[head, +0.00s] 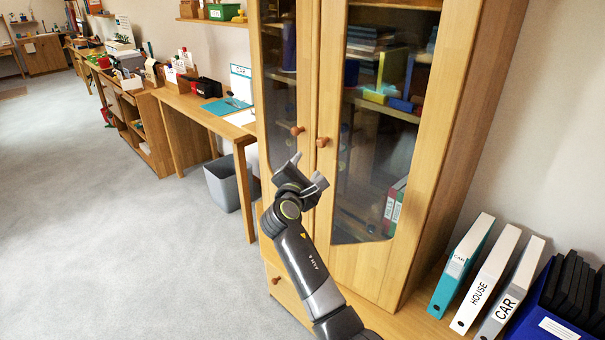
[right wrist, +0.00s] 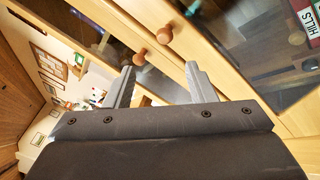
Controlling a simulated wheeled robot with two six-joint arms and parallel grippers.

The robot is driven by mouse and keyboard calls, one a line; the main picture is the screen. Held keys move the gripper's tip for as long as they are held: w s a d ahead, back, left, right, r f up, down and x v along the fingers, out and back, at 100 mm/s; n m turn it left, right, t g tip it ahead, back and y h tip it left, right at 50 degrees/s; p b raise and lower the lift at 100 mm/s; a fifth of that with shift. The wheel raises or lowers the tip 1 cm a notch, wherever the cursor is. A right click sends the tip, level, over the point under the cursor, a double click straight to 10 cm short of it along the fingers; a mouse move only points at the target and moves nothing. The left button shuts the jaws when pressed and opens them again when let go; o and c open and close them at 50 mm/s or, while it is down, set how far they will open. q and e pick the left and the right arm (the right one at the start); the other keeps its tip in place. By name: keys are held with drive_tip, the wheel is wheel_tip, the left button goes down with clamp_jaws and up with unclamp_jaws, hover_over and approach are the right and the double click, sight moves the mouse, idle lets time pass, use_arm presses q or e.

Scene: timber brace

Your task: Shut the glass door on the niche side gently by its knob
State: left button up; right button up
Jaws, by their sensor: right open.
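A tall wooden cabinet has two glass doors side by side. The left glass door (head: 310,60) has a round wooden knob (head: 297,130), and the right glass door (head: 335,85) has its own knob (head: 322,142). The doors' edges look close together; I cannot tell whether either stands slightly ajar. My right gripper (head: 308,170) is open and empty just below the knobs. In the right wrist view both knobs (right wrist: 139,56) (right wrist: 165,34) show beyond the open fingers (right wrist: 160,68), apart from them. My left gripper is not in view.
Binders (head: 487,275) stand on a low wooden ledge (head: 425,325) right of the cabinet. A desk (head: 190,105) and a grey bin (head: 228,183) are on its left. A lower knob (head: 276,281) sits below the doors. The grey carpet at left is clear.

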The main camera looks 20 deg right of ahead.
drive_tip(key=shift+v, duration=1.15)
